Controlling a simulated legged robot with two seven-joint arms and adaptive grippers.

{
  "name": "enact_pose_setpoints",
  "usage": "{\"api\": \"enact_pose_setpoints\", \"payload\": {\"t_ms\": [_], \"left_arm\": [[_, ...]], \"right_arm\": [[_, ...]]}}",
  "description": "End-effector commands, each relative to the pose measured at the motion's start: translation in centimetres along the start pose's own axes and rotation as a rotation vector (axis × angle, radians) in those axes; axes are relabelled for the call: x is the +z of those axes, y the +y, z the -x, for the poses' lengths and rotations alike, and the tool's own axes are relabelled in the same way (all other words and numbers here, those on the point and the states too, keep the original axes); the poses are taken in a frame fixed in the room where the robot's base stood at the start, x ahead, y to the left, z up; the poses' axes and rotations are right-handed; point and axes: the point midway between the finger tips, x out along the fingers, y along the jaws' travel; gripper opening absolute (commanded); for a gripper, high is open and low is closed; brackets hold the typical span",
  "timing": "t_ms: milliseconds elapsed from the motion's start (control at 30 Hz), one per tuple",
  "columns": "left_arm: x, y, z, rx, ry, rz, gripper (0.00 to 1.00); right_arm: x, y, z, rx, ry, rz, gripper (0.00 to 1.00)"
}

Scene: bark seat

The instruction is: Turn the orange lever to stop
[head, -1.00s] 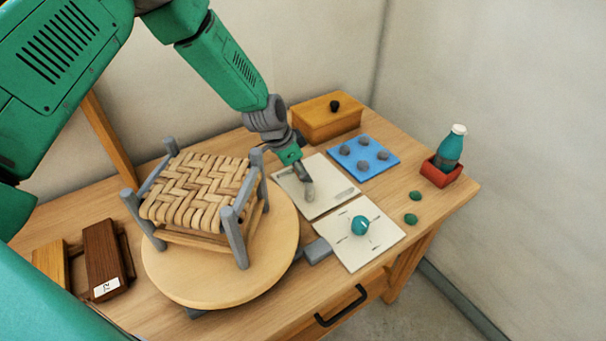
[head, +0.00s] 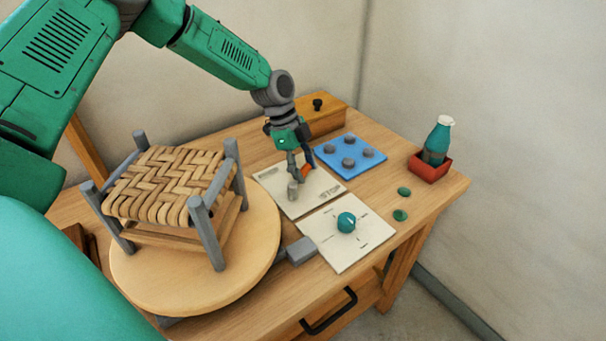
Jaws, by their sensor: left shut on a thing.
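The orange lever (head: 307,170) shows as a small orange piece at my left gripper's fingertips, above a cream panel (head: 270,181). A grey post (head: 293,190) stands on the panel just in front of it. Printed lettering on the panel's right part seems to read "STOP". My left gripper (head: 301,172) points down over the panel and is shut on the orange lever. The fingers cover most of the lever, so its exact angle is hard to tell. My right gripper is not in view.
A woven stool (head: 165,185) stands on a round turntable (head: 262,240) at left. A second cream panel with a teal knob (head: 346,222) lies in front. A blue plate (head: 350,155), wooden box (head: 322,117) and red tray with bottle (head: 430,167) stand behind and right.

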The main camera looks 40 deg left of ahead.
Motion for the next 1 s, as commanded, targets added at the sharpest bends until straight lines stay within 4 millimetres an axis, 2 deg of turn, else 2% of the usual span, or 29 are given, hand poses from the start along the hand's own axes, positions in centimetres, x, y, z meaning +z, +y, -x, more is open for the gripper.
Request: {"api": "enact_pose_setpoints", "payload": {"t_ms": [33,500,1000], "left_arm": [[-0.3,-0.6,0.0,0.001,0.001,-0.043,0.00],[-2.2,-0.2,-0.4,0.120,-0.001,-0.339,0.00],[-2.7,-0.1,-0.4,0.149,0.000,-0.413,0.00]], "right_arm": [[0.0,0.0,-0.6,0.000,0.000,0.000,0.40],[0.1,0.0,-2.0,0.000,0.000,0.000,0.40],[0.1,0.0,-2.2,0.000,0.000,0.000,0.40]]}}
